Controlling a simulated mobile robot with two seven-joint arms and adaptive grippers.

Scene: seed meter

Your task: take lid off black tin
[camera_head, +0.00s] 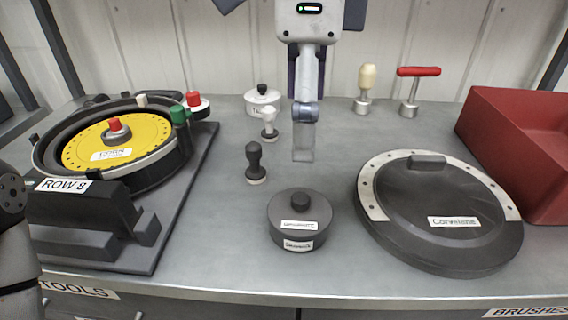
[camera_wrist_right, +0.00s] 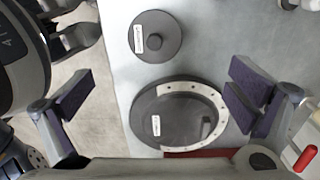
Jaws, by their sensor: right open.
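The black tin (camera_head: 292,239) stands upright near the front middle of the bench. Lid and tin each carry a small white label. My left gripper's fingers are not seen.
A large dark round cover (camera_head: 430,205) lies right of the tin, a red bin (camera_head: 520,130) beyond it. A yellow dial plate (camera_head: 85,150) is left. Bare bench surrounds the tin.

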